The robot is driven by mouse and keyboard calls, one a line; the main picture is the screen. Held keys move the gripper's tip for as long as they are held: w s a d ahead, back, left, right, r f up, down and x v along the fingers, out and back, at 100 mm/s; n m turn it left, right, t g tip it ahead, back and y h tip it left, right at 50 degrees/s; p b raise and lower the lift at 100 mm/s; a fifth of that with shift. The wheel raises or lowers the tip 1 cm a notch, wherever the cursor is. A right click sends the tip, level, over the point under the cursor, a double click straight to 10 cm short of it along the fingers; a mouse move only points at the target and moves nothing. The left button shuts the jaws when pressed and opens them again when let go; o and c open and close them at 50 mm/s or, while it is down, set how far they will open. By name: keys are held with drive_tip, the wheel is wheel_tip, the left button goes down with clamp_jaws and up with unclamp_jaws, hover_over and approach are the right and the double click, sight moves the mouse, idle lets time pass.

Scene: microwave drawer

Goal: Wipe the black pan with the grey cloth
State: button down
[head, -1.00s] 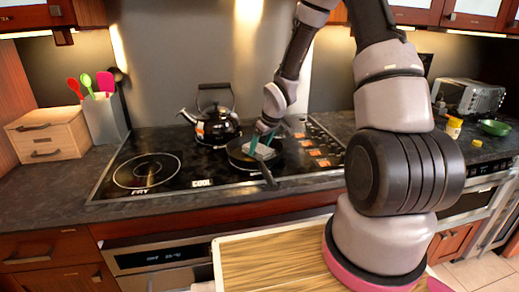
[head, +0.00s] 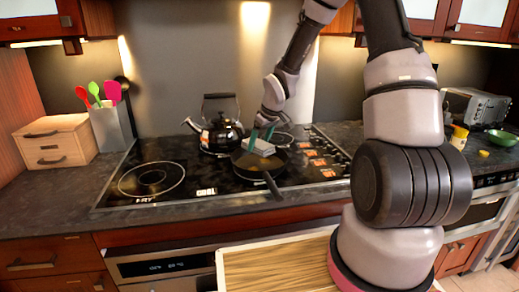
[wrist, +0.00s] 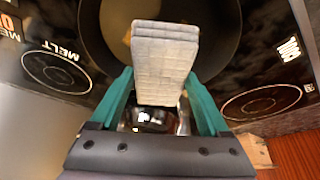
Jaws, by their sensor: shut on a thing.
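The black pan (head: 243,162) sits on the black glass cooktop, its handle pointing toward the front edge. The grey cloth (head: 263,147) is a folded block held over the pan. My gripper (head: 262,133) has teal fingers and is shut on the cloth from above. In the wrist view the cloth (wrist: 160,60) lies between the fingers of my gripper (wrist: 158,98) and overlaps the dark inside of the pan (wrist: 215,45). A yellowish-brown patch shows inside the pan beside the cloth. I cannot tell whether the cloth touches the pan's bottom.
A black kettle (head: 220,132) stands behind and left of the pan. A utensil holder (head: 112,126) and a wooden drawer box (head: 55,143) are at the left. A toaster oven (head: 474,106), yellow jar (head: 458,137) and green bowl (head: 502,138) are at the right. The front left cooktop is clear.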

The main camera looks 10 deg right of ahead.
drive_tip(key=shift+r, duration=0.25)
drive_tip(key=shift+d, duration=4.5)
hover_over(259, 167)
drive_tip(key=shift+s, duration=0.15)
drive_tip(key=shift+f, duration=2.8)
drive_tip(key=shift+f, duration=0.6)
